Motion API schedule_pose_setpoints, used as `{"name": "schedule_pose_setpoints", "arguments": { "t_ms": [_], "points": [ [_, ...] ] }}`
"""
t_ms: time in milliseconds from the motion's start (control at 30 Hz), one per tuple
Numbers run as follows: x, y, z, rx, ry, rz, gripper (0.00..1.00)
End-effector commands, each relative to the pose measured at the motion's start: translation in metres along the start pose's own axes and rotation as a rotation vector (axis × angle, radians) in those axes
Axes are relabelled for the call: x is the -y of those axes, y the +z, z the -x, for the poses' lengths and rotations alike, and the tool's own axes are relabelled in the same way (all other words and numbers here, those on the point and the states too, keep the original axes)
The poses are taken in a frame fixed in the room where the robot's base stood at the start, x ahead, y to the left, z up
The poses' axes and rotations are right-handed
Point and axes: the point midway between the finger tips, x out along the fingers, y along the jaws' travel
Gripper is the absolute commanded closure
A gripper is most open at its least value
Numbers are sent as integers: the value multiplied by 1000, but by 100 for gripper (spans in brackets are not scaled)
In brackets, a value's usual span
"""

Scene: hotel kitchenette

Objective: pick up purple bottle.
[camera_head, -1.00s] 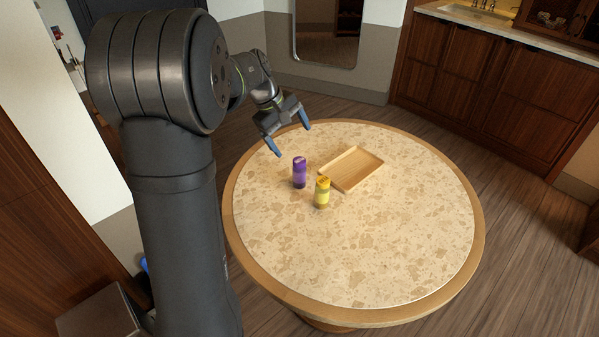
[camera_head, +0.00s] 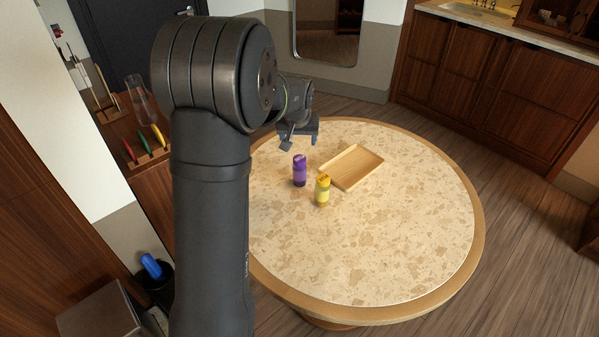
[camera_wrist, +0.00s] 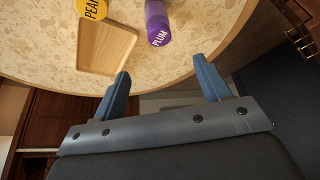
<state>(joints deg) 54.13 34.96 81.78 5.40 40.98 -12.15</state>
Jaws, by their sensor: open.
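The purple bottle (camera_head: 299,171) stands upright on the round table, left of the wooden tray and behind the yellow bottle. In the wrist view the purple bottle (camera_wrist: 158,24) shows the label "PLUM" and lies beyond my fingertips, apart from them. My gripper (camera_head: 300,142) is above the table's far left part, close behind the purple bottle in the picture. In the wrist view my gripper (camera_wrist: 161,72) has its two blue fingers spread wide with nothing between them. In the head view the fingers are partly hidden.
The yellow bottle (camera_head: 322,190) stands just right of and in front of the purple one. An empty shallow wooden tray (camera_head: 335,181) lies to the right. The rest of the round table (camera_head: 380,250) is clear.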

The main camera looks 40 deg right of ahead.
Motion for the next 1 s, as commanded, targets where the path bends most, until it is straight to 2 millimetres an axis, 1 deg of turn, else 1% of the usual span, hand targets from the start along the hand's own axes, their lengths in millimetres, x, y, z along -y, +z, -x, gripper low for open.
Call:
{"name": "schedule_pose_setpoints", "arguments": {
  "t_ms": [300,500,600,833,1000],
  "points": [
    [1,2,-62,6,-1,4,31],
    [1,2,-97,5,0,5,31],
    [1,2,-108,4,0,6,31],
    [0,3,-122,4,0,6,31],
    [-1,10,-147,5,0,6,31]
  ]
}}
